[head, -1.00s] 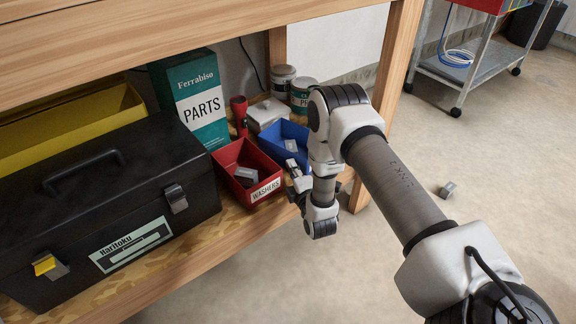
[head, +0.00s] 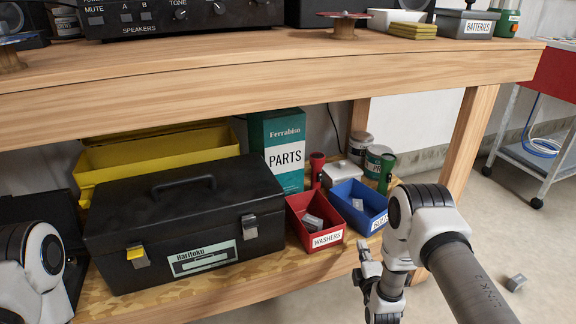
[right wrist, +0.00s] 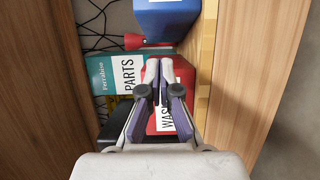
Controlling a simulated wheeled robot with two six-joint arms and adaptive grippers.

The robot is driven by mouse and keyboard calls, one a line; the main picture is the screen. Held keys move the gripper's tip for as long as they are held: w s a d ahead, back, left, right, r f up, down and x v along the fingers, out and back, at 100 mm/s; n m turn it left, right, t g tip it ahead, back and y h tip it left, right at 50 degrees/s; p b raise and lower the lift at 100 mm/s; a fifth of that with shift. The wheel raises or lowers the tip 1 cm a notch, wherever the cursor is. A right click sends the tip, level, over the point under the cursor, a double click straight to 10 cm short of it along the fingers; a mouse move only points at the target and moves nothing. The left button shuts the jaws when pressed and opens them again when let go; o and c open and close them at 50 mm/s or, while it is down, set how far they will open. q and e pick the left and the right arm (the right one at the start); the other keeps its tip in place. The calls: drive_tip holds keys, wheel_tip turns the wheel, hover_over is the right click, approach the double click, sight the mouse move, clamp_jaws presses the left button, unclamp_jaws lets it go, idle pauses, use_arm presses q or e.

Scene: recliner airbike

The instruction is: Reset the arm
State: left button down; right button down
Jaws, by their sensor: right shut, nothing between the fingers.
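My right arm (head: 445,250) comes in from the lower right, in front of the lower shelf. My right gripper (head: 366,258) is just in front of the shelf edge, below the blue bin. In the right wrist view its fingers (right wrist: 159,68) are together and empty, in front of the red washers bin (right wrist: 184,78). Part of my left arm (head: 35,262) shows at the left edge; its gripper is out of view.
The lower shelf holds a black toolbox (head: 185,220), a yellow bin (head: 160,150), a Parts box (head: 280,145), a red washers bin (head: 318,240) and a blue bin (head: 358,207). A small grey block (head: 516,283) lies on the floor. A wooden bench top (head: 250,65) overhangs the shelf.

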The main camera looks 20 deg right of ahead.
drive_tip(key=s+a+f+m+g+y+p, duration=0.1)
drive_tip(key=s+a+f+g, duration=0.25)
drive_tip(key=s, duration=0.25)
drive_tip(key=s+a+f+m+g+y, duration=0.1)
drive_tip(key=s+a+f+m+g, duration=0.15)
drive_tip(key=s+a, duration=0.2)
drive_tip(key=s+a+f+m+g+y+p, duration=0.1)
drive_tip(key=s+a+f+g+y, duration=0.15)
drive_tip(key=s, duration=0.35)
drive_tip(key=s+a+f+m+g, duration=0.15)
drive_tip(key=s+m+g, duration=0.85)
drive_tip(key=s, duration=1.1)
wheel_tip(320, 180, up, 39)
drive_tip(key=m+p, duration=0.1)
drive_tip(key=p, duration=3.7)
drive_tip(key=shift+w+f+t, duration=0.2)
drive_tip(key=shift+w+t, duration=0.1)
drive_tip(key=shift+t, duration=0.15)
drive_tip(key=shift+a+h, duration=0.1)
drive_tip(key=shift+h, duration=0.15)
